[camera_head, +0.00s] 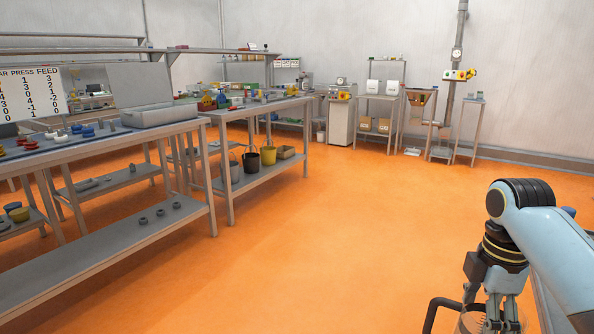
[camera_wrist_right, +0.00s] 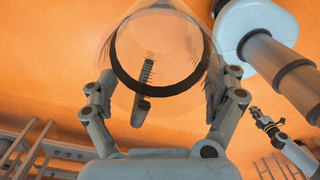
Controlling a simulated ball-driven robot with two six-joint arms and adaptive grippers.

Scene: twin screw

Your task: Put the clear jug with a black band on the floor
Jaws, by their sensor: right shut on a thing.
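The clear jug with a black band shows at the bottom right of the head view (camera_head: 470,323), cut off by the lower edge. Its black handle (camera_head: 433,312) sticks out to the left. My right gripper (camera_head: 494,322) is shut on the jug, with its fingers on either side of it. In the right wrist view the see-through jug (camera_wrist_right: 185,35) sits between the two fingers (camera_wrist_right: 165,95), and its black band forms a dark ring. Orange floor shows through and around it. What seems to be my left gripper (camera_wrist_right: 254,113) is small in the right wrist view; its jaws are unclear.
The orange floor (camera_head: 350,230) is wide and clear ahead. Grey workbenches with lower shelves (camera_head: 130,232) run along the left, holding buckets and small parts. A cabinet (camera_head: 342,117), stands and a hopper (camera_head: 420,100) line the back wall.

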